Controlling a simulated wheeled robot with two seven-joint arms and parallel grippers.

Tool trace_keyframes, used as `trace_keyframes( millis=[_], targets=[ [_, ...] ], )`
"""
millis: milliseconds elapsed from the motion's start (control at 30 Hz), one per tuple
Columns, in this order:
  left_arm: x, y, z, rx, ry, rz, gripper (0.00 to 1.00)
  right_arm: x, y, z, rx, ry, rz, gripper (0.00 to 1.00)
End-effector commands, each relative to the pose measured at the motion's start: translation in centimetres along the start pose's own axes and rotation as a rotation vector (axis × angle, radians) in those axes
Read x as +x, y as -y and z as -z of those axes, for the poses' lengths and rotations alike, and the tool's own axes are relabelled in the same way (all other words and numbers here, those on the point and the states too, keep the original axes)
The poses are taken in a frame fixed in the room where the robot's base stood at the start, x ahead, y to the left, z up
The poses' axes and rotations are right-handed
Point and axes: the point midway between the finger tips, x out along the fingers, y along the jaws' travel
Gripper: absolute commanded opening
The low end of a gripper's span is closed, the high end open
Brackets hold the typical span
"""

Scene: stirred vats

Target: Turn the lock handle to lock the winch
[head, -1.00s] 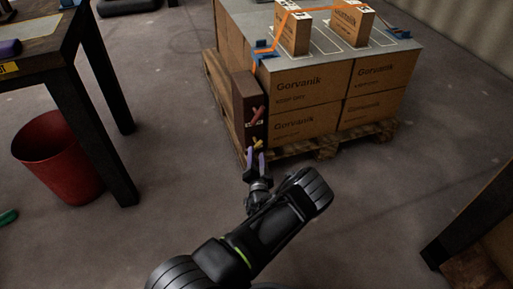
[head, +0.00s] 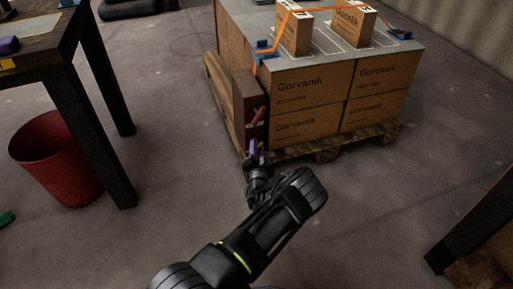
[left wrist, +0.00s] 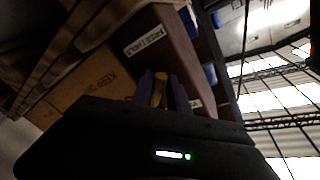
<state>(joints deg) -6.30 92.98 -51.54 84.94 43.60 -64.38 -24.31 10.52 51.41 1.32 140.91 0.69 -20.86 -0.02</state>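The brown winch box (head: 241,98) stands against the left front corner of a stack of cartons. A red handle (head: 258,116) sticks out on its front face, with a small pale label by it. Lower down is a yellow handle, mostly hidden by my gripper in the head view. In the left wrist view the yellow handle (left wrist: 159,89) stands between the purple fingers, which appear to touch it on both sides. My left gripper (head: 254,152) looks shut on it. The winch box also fills the middle of the left wrist view (left wrist: 170,45). My right gripper is not in view.
The cartons (head: 307,88) stand on a wooden pallet (head: 345,145), with an orange strap (head: 325,8) over the top. A red bin (head: 58,155) and a dark table (head: 105,130) are at the left. Another table edge (head: 475,225) is at the lower right. The floor between is clear.

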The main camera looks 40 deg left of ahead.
Motion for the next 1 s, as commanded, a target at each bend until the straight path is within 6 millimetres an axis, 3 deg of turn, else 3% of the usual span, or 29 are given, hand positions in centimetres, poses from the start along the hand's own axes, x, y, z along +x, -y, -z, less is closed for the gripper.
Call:
trace_keyframes(
  millis=[200, 667, 1000],
  targets=[
    [-0.02, -0.04, -0.02, 0.000, 0.000, -0.001, 0.00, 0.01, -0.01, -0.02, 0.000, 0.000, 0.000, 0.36],
    [-0.04, -0.05, -0.03, 0.010, 0.003, -0.004, 0.00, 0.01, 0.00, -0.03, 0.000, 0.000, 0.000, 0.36],
    [-0.07, 0.02, 0.01, 0.125, 0.027, -0.026, 0.00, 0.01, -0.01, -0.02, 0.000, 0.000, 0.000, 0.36]
  ],
)
